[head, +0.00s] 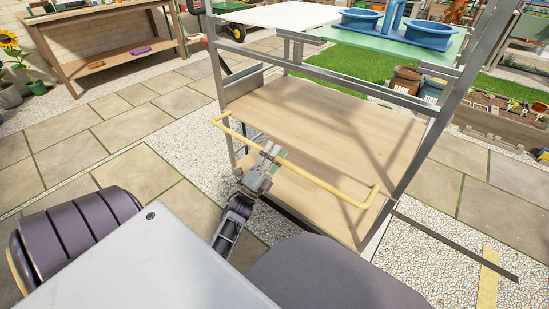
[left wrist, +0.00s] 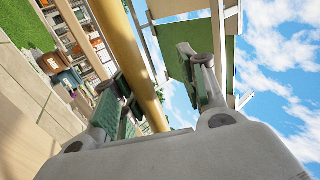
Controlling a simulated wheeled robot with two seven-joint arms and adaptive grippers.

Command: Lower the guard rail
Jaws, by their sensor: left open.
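The guard rail (head: 320,184) is a yellow bar across the front of a grey-framed shelf rack (head: 436,130), bent back at both ends. It stands out level with the space between the two wooden shelves. My left gripper (head: 271,152) is at the rail, left of its middle. In the left wrist view the rail (left wrist: 133,50) passes between the two open fingers, nearer the left finger. I cannot tell whether a finger touches it. My right gripper is not in view.
The upper wooden shelf (head: 330,120) and the lower wooden shelf (head: 310,205) are bare. Blue holders (head: 415,33) stand on the green top board. A wooden bench (head: 105,35) stands at the far left. Paving and gravel in front are mostly clear; a yellow strip (head: 488,275) lies at right.

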